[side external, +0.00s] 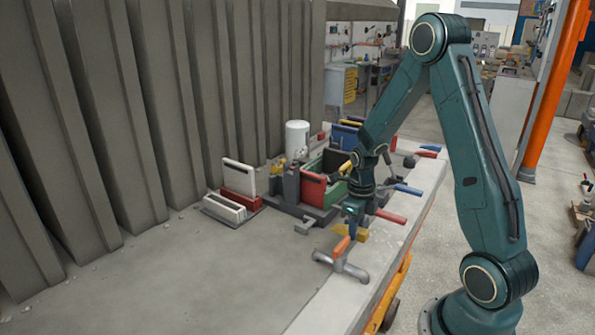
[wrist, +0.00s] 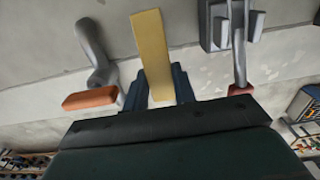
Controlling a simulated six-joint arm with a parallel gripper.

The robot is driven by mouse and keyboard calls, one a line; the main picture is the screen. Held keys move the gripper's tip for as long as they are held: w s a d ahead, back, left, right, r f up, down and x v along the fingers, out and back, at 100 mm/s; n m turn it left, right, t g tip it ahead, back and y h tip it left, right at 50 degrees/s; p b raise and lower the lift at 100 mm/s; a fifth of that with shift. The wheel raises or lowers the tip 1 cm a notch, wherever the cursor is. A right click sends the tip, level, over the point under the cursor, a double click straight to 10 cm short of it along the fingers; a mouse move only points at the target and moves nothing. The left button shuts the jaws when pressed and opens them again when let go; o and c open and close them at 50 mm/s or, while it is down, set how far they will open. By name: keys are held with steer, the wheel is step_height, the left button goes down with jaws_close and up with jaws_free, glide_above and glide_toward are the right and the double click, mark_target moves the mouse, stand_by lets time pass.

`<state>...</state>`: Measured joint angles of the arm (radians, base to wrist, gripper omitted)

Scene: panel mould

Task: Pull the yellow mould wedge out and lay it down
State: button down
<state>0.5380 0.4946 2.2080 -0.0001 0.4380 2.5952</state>
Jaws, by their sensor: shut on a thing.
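The yellow mould wedge (wrist: 152,48) is a long flat bar between the two dark fingers of my gripper (wrist: 160,87) in the wrist view. The fingers are shut on it, and its far end sticks out beyond them. In the side view my gripper (side external: 357,226) points down over the near edge of the concrete bed, with the wedge (side external: 363,235) showing yellow at its tips. I cannot tell whether the wedge touches the surface below.
A grey clamp with an orange handle (side external: 341,247) stands close in front of my gripper; its orange handle (wrist: 90,98) is left in the wrist view. A red handle (side external: 390,216) is close behind. Coloured panels and a white cylinder (side external: 297,139) stand further back. The concrete bed (side external: 200,280) at front left is clear.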

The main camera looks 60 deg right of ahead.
step_height(320, 180, up, 10)
steer(key=m, duration=3.6)
glide_above(346, 228)
steer(key=shift+f, duration=2.75)
steer(key=shift+f, duration=0.1)
steer(key=shift+f, duration=4.15)
